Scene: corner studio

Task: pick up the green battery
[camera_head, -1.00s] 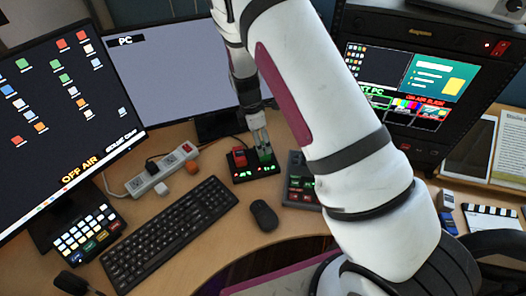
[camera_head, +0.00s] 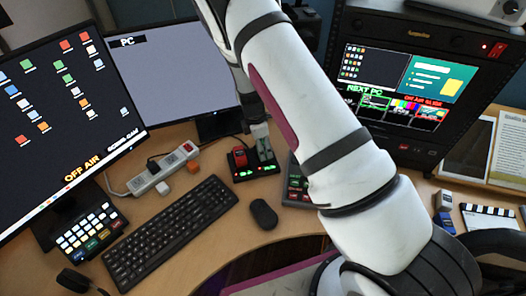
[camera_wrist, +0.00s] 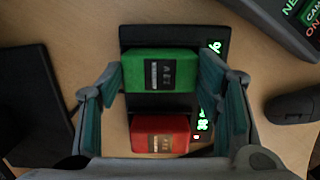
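The green battery (camera_wrist: 160,72) sits in the black charger (camera_wrist: 133,38), beside the red battery (camera_wrist: 160,135). In the wrist view my gripper (camera_wrist: 164,80) is open, with one teal-padded finger at each side of the green battery. The left finger looks very near the battery's edge; a small gap shows at the right. Whether either pad touches I cannot tell. In the head view my gripper (camera_head: 264,150) is down at the charger (camera_head: 256,173), right of the red battery (camera_head: 240,156), and mostly hides the green battery.
A mouse (camera_head: 264,215) and a keyboard (camera_head: 170,233) lie in front of the charger. A power strip (camera_head: 163,168) is to its left. A dark switch panel (camera_head: 297,187) is close at its right, partly behind my arm. A monitor (camera_head: 175,75) stands behind.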

